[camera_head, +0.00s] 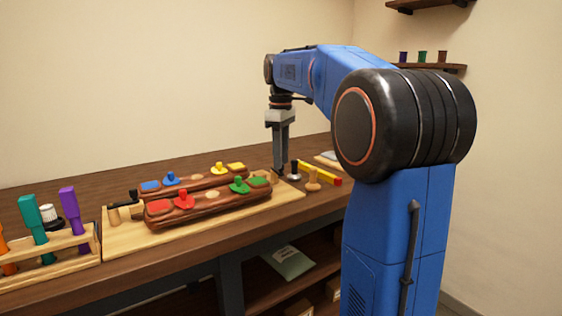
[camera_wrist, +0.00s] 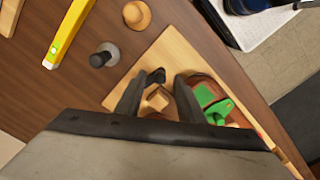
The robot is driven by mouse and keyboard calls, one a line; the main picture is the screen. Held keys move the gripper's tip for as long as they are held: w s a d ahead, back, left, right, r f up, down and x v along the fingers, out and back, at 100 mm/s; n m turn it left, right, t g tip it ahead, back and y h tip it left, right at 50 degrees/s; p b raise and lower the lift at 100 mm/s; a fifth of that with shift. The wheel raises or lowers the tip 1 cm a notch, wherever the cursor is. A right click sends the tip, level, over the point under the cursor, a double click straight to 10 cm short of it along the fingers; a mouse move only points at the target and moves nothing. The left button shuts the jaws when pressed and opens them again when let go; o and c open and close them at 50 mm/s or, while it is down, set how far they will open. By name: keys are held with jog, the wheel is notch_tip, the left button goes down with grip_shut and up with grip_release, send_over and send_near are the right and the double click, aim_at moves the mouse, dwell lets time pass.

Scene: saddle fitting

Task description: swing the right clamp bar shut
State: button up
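My gripper (camera_head: 279,168) points down at the right end of the pale board (camera_head: 225,222). In the wrist view my gripper (camera_wrist: 157,91) is open, its fingers apart on either side of a tan wooden block (camera_wrist: 157,99). A small black piece (camera_wrist: 156,76) shows just beyond that block; these look like parts of the right clamp, mostly hidden by my fingers in the head view. I cannot tell the bar's exact angle. The red-brown wooden saddle (camera_head: 210,206) lies on the board, with a green knob (camera_head: 239,185) near its right end.
A black-topped metal peg (camera_head: 294,171), a tan wooden knob (camera_head: 313,180) and a yellow level (camera_head: 319,172) stand or lie right of my gripper. The left clamp's black part (camera_head: 134,195) is at the board's left end. A tool rack (camera_head: 60,258) stands at far left.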

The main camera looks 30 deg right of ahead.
jog(key=shift+f, duration=0.7)
jog(key=shift+c, duration=0.7)
grip_shut()
